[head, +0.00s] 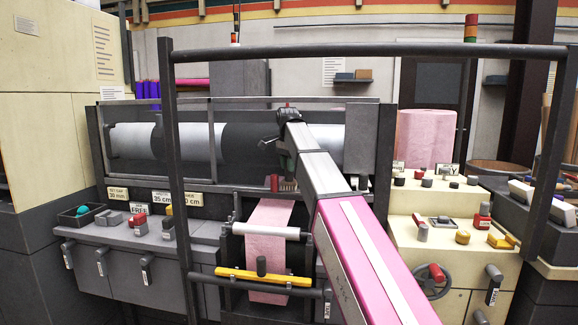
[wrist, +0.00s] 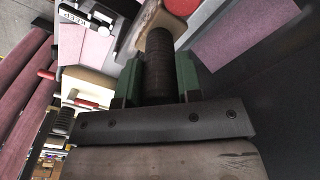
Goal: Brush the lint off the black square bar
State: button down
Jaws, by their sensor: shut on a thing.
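My gripper (wrist: 159,82) has green fingers, shut on the dark ribbed handle of a brush (wrist: 160,48). The brush's pale brown head (wrist: 168,20) points away from me at the top of the wrist view. In the head view my gripper (head: 286,160) is in front of the machine's rollers, partly hidden by my arm, and the brush (head: 288,184) hangs below it. A dark horizontal bar (head: 235,190) runs behind the brush; I cannot tell whether it is the black square bar, or whether they touch. No lint can be made out.
A dark guard rail (head: 370,49) with upright posts stands around my arm. Cream consoles with knobs (head: 440,235) stand at right. A small black tray (head: 75,217) is at left.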

jog(key=shift+f, duration=0.4)
dwell(0.5)
jog(key=shift+s, duration=0.1)
jog(key=shift+s+a+r, duration=0.1)
jog(key=shift+s+a, duration=0.1)
jog(key=shift+s, duration=0.9)
jog(key=shift+w+d, duration=0.2)
jog(key=shift+w, duration=1)
